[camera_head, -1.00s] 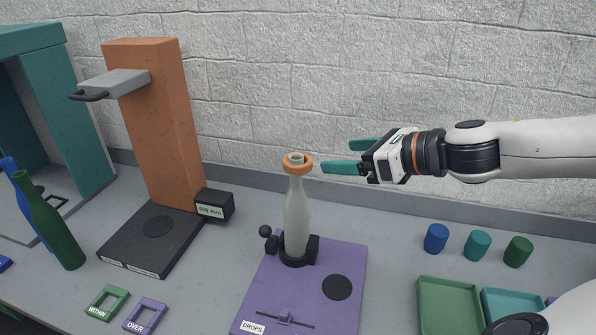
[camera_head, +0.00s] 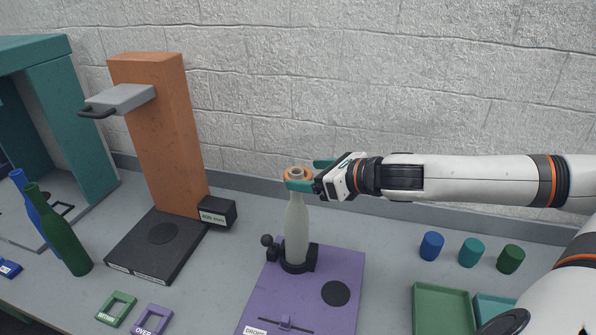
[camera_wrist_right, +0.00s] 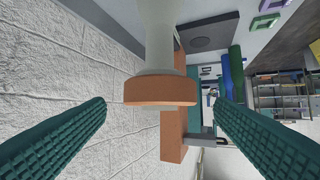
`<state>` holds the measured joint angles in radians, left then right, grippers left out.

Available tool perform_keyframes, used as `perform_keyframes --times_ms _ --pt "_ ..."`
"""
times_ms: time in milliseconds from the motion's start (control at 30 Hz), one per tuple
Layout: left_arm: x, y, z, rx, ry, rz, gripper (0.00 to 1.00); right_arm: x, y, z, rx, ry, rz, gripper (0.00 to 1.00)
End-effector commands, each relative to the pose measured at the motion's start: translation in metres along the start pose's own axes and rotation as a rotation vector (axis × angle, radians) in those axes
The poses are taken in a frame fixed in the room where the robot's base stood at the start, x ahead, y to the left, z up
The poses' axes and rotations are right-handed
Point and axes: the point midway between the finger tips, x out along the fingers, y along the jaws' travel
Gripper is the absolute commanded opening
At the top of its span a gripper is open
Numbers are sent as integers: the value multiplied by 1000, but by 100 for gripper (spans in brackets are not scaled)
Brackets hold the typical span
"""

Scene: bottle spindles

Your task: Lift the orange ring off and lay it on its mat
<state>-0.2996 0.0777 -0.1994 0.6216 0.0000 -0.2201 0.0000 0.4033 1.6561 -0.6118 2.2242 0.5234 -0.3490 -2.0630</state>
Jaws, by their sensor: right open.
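The orange ring (camera_head: 298,172) sits around the neck of a pale grey bottle (camera_head: 297,232), just below its mouth. The bottle stands upright in a black holder on a purple board (camera_head: 262,295) with a label reading DROPS. My right gripper (camera_head: 304,174) is open at ring height, with teal fingers on either side of the ring; the near finger hides part of it. In the right wrist view the ring (camera_wrist_right: 160,91) lies between the spread fingers, with a gap on both sides. I cannot tell which surface is the ring's mat. My left gripper is not in view.
A black disc (camera_head: 336,293) lies on the purple board's right side. An orange column (camera_head: 160,135) with a grey arm stands to the left, beside a green bottle (camera_head: 59,232) and a blue one. Several small cylinders and a green tray (camera_head: 441,310) are at right.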

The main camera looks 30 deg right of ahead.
Motion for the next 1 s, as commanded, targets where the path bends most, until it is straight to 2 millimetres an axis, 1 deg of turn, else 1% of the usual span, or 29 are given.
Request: perform_keyframes --times_ms 33,233,533,567,600,833,900,1000 --pt "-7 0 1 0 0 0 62 4 0 -4 5 3 -2 77" --pt "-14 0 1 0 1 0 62 19 0 -2 2 2 -1 77" --pt "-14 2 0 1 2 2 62 22 0 0 -1 0 0 77" --pt "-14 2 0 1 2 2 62 22 0 0 -1 0 0 76" --pt "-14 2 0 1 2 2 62 22 0 0 -1 0 0 69" --pt "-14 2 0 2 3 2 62 22 0 0 -1 0 0 32" --pt "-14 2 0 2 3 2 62 22 0 0 -1 1 0 26" --pt "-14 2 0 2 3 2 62 22 0 0 -1 1 0 26"
